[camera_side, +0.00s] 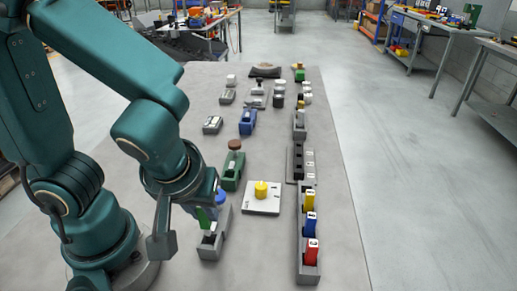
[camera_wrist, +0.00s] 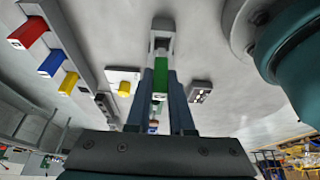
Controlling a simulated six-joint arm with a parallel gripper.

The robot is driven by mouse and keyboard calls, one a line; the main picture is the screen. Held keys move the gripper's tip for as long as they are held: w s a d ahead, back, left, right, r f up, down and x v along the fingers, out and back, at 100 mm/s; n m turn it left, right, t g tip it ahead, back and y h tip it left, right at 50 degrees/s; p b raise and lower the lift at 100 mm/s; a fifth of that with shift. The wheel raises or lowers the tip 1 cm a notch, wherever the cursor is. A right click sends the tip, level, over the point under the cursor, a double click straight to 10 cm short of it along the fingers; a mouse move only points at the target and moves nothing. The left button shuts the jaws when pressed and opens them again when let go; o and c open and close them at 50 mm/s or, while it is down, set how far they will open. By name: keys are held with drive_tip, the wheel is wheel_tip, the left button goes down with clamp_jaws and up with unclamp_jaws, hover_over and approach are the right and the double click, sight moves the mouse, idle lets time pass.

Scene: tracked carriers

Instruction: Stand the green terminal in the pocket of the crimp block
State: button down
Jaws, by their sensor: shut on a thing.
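My gripper (camera_side: 210,207) is shut on the green terminal (camera_side: 204,215), which hangs below the wrist, slightly tilted in the side view. In the wrist view the green terminal (camera_wrist: 154,124) shows between the two dark blue fingers of my gripper (camera_wrist: 164,80). A grey block with an open pocket (camera_side: 211,252), which looks like the crimp block, lies directly under the terminal. In the wrist view this grey block (camera_wrist: 161,30) lies beyond the fingertips. The fingers partly hide the terminal's lower end, and I cannot tell whether it is inside the pocket or just above it.
A white plate (camera_side: 262,208) with a yellow knob (camera_side: 261,189) lies right of the block. A green holder (camera_side: 232,178) with a brown top stands behind. A long grey rack (camera_side: 308,268) holds red, blue and yellow pieces at right. Mat between plate and rack is clear.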

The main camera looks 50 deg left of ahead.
drive_tip(key=shift+f, duration=1.6)
idle(2.0)
drive_tip(key=c, duration=0.7)
unclamp_jaws()
drive_tip(key=o, duration=0.5)
drive_tip(key=shift+c, duration=0.2)
drive_tip(key=shift+r, duration=0.1)
drive_tip(key=shift+r, duration=3.4)
